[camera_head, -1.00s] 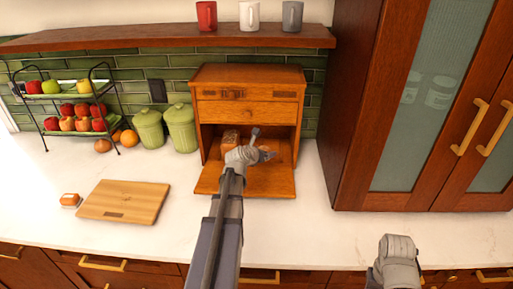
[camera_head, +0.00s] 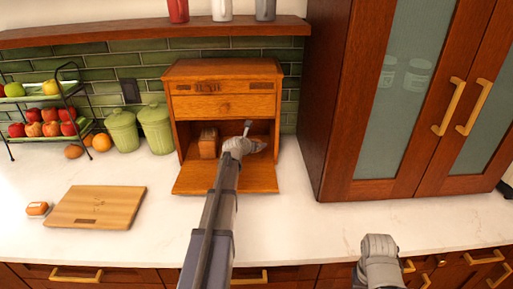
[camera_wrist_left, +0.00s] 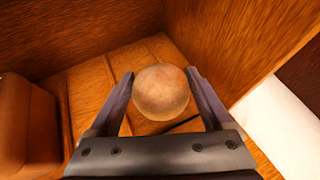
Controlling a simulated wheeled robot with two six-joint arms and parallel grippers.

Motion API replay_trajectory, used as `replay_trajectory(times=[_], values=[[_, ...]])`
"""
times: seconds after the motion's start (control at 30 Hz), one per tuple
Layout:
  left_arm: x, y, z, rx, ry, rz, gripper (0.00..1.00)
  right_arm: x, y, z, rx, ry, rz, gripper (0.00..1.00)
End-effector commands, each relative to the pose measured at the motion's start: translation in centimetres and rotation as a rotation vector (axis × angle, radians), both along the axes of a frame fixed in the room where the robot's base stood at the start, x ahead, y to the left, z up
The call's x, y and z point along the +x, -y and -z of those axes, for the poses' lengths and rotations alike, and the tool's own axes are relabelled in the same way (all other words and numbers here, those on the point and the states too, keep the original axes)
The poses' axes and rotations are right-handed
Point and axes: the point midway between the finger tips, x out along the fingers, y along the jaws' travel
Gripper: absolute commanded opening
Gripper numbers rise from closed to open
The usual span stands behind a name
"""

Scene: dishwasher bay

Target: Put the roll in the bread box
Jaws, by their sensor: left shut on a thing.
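The roll (camera_wrist_left: 161,92) is round and light brown. In the left wrist view it sits between the fingers of my left gripper (camera_wrist_left: 165,95), which is shut on it. In the head view my left gripper (camera_head: 247,138) reaches into the open lower compartment of the wooden bread box (camera_head: 225,104), towards its right side; the roll is mostly hidden there by the gripper. The box's front flap (camera_head: 215,182) lies folded down on the counter. My right gripper (camera_head: 379,246) hangs low at the counter's front edge; its fingers cannot be made out.
A brown loaf (camera_head: 208,142) stands in the left of the compartment; its side also shows in the wrist view (camera_wrist_left: 28,120). Green canisters (camera_head: 156,130) stand left of the box. A tall cabinet (camera_head: 340,100) stands right.

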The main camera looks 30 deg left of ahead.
Motion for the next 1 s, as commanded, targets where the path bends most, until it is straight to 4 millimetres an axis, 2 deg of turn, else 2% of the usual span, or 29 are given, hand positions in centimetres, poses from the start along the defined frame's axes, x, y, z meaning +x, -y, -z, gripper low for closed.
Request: replay_trajectory(times=[0.07, 0.1, 0.2, 0.43, 0.67, 0.7, 0.8, 1.0], values=[[1.6, -0.3, 1.1, 0.0, 0.0, 0.001, 0.31, 0.0, 0.0, 1.1, 0.0, 0.0, 0.0, 0.5], [1.9, -0.4, 1.8, 0.001, 0.0, 0.0, 0.31, 0.0, 0.0, 1.8, 0.0, 0.0, 0.0, 0.5], [2.5, -0.4, 2.3, 0.001, 0.0, 0.0, 0.31, 0.0, 0.0, 2.3, 0.0, 0.0, 0.0, 0.5], [2.4, -0.4, 2.0, 0.0, 0.0, 0.0, 0.31, 0.0, 0.0, 2.0, 0.0, 0.0, 0.0, 0.5], [2.4, -0.4, 2.7, 0.0, 0.0, 0.0, 0.31, 0.0, 0.0, 2.7, 0.0, 0.0, 0.0, 0.5], [2.4, -0.4, 2.6, 0.0, 0.0, 0.0, 0.87, 0.0, 0.0, 2.5, 0.0, 0.0, 0.0, 0.5], [2.4, -0.4, 2.5, 0.0, 0.0, 0.0, 0.99, 0.0, 0.0, 2.5, 0.0, 0.0, 0.0, 0.5], [2.4, -0.4, 2.5, 0.0, 0.0, 0.0, 1.0, 0.0, 0.0, 2.5, 0.0, 0.0, 0.0, 0.5]])
